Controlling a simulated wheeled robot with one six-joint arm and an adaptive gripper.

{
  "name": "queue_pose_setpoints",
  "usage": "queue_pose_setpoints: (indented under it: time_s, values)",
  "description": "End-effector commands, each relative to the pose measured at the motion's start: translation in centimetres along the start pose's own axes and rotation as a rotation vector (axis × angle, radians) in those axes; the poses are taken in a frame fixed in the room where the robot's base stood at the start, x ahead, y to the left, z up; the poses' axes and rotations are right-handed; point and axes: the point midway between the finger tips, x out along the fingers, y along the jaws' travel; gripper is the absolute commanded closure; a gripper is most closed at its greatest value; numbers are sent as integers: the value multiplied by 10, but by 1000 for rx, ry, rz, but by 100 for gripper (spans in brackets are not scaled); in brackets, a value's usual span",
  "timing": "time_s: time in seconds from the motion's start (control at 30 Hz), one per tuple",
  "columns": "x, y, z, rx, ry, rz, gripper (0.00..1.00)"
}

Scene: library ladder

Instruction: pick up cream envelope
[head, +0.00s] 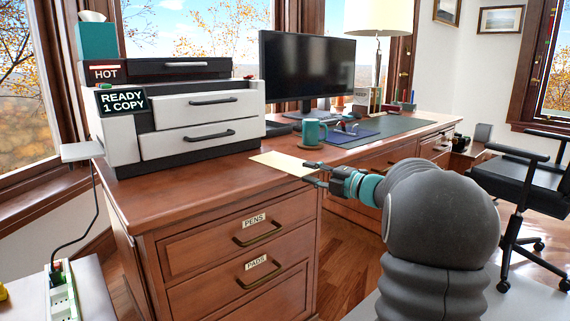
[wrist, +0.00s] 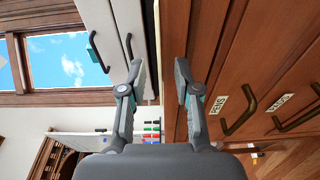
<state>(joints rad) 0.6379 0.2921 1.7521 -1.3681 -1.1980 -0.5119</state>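The cream envelope (head: 283,163) lies flat on the wooden desk top (head: 190,185), near its front edge, in the head view. My gripper (head: 311,173) is at the envelope's right end, beside the desk edge. Whether a finger touches the envelope cannot be told. In the wrist view my gripper (wrist: 159,72) is open, its two fingers apart with a clear gap.
A white and black printer (head: 190,115) stands at the left on the desk. A teal mug (head: 310,131) stands behind the envelope, with a monitor (head: 307,70) further back. Drawers with handles (head: 258,232) face the front. An office chair (head: 520,180) is at the right.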

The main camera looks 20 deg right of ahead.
Motion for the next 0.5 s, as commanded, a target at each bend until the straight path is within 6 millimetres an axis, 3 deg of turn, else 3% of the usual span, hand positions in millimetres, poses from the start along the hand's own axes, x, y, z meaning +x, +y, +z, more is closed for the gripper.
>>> queue_pose_setpoints:
  time_s: [0.1,0.23,0.5]
  values:
    - [0,0,0,0,0,0,68]
    - [0,0,0,0,0,0,98]
    - [-1,0,0,0,0,0,100]
